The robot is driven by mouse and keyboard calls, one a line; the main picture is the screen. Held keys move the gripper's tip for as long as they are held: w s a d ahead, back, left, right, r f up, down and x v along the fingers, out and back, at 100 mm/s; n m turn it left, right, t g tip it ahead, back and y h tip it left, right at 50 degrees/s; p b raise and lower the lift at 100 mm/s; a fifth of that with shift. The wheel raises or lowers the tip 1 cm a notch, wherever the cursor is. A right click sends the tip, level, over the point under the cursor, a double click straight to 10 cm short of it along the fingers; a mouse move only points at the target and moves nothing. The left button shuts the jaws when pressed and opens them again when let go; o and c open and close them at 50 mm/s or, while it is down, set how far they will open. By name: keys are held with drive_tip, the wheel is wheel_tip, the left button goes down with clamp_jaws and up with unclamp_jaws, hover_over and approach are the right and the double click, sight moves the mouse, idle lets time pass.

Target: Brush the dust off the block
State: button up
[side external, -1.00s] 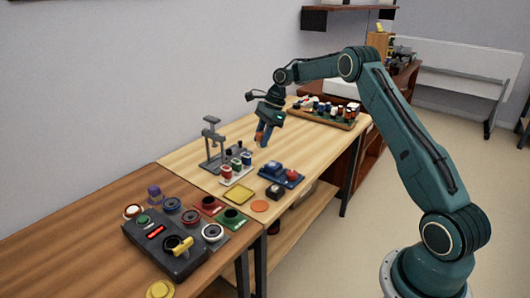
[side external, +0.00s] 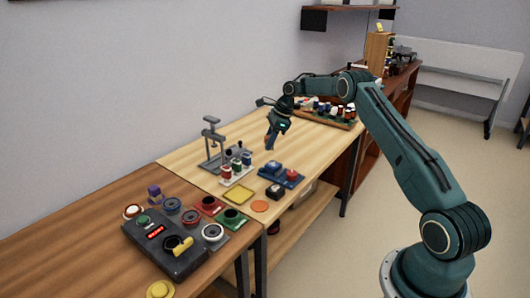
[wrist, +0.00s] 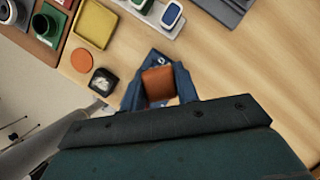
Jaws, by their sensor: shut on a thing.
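My gripper (wrist: 159,88) is shut on an orange-brown block-shaped thing (wrist: 158,83), held between its two blue fingers in the wrist view. I cannot tell whether it is a brush. In the side view my gripper (side external: 270,142) is above the light wooden bench, behind a blue tray (side external: 268,180). In the wrist view the fingers and held thing hide most of the blue tray. I cannot see dust or tell which piece is the task's block.
A dark box (side external: 275,192), an orange disc (side external: 259,206) and a yellow tray (side external: 239,194) are near the bench's front. A grey press stand (side external: 212,142) and a white rack (side external: 237,177) stand left of my gripper. A filled wooden tray (side external: 335,122) is behind.

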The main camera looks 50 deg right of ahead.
sight(269, 163)
drive_tip(key=shift+f, duration=2.65)
drive_tip(key=shift+s+f, duration=0.45)
drive_tip(key=shift+f, duration=0.15)
drive_tip(key=shift+c, duration=0.3)
drive_tip(key=shift+s, duration=1.6)
drive_tip(key=shift+w, duration=2)
drive_tip(key=shift+w+r, duration=0.1)
drive_tip(key=shift+r, duration=4.05)
